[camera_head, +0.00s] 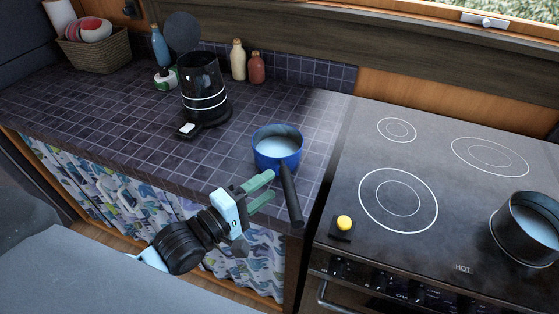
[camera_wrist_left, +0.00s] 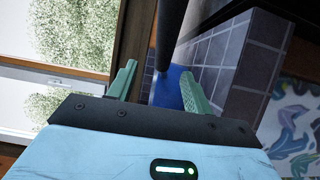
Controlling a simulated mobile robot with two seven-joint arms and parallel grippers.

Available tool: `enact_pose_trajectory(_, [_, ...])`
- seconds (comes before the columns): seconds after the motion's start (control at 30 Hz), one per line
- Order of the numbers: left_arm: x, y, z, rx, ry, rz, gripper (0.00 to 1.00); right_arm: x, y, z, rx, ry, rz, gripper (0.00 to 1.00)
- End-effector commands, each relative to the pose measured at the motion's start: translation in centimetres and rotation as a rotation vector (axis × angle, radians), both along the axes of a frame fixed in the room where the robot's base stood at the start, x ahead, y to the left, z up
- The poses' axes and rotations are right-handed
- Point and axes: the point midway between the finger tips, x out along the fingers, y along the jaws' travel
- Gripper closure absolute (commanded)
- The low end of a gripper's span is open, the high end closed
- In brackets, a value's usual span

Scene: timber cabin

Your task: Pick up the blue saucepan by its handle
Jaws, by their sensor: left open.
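The blue saucepan (camera_head: 276,149) stands upright on the tiled counter, near its right end, with a pale inside. Its dark handle (camera_head: 290,194) points toward the front edge of the counter. My left gripper (camera_head: 268,189) is open, just left of the handle in the head view, with green fingers pointing at it. In the left wrist view the handle (camera_wrist_left: 169,35) runs down between the two open fingers (camera_wrist_left: 160,82), with part of the blue pan (camera_wrist_left: 172,88) behind. I cannot tell whether a finger touches the handle. My right gripper is not in view.
A stove (camera_head: 452,170) is right of the counter, with a dark pot (camera_head: 527,228) on it and a yellow button (camera_head: 344,223) at its front left. A black kettle (camera_head: 204,92), two bottles (camera_head: 238,60) and a basket (camera_head: 92,53) stand farther back.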

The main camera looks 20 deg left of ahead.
Motion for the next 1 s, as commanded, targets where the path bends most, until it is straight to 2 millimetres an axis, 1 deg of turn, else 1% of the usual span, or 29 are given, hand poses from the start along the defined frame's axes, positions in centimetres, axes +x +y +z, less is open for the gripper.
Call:
enact_pose_trajectory(0.03, [0.4,-0.3,0.2,0.0,-0.004,-0.001,0.5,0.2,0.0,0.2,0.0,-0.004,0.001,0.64])
enact_pose_trajectory(0.27, [1.0,-0.7,0.1,0.001,-0.002,0.0,0.5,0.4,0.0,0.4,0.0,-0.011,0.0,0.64])
enact_pose_trajectory(0.47, [3.0,-2.7,0.1,0.0,-0.006,0.0,0.5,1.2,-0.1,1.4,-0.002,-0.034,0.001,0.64])
enact_pose_trajectory(0.6, [4.4,-3.3,-0.1,0.001,-0.005,0.0,0.5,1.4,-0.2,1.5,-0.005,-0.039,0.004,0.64])
enact_pose_trajectory(0.7, [4.8,-3.5,-0.2,0.002,-0.002,0.001,0.5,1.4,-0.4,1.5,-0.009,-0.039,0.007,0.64])
enact_pose_trajectory(0.9, [4.8,-3.5,-0.3,0.002,-0.001,0.0,0.5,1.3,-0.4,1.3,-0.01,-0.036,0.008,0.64])
enact_pose_trajectory(0.93, [4.8,-3.5,-0.3,0.002,-0.001,0.001,0.51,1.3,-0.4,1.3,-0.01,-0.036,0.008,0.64])
enact_pose_trajectory(1.0, [4.8,-3.5,-0.3,0.002,-0.001,0.0,0.6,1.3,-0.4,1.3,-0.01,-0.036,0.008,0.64])
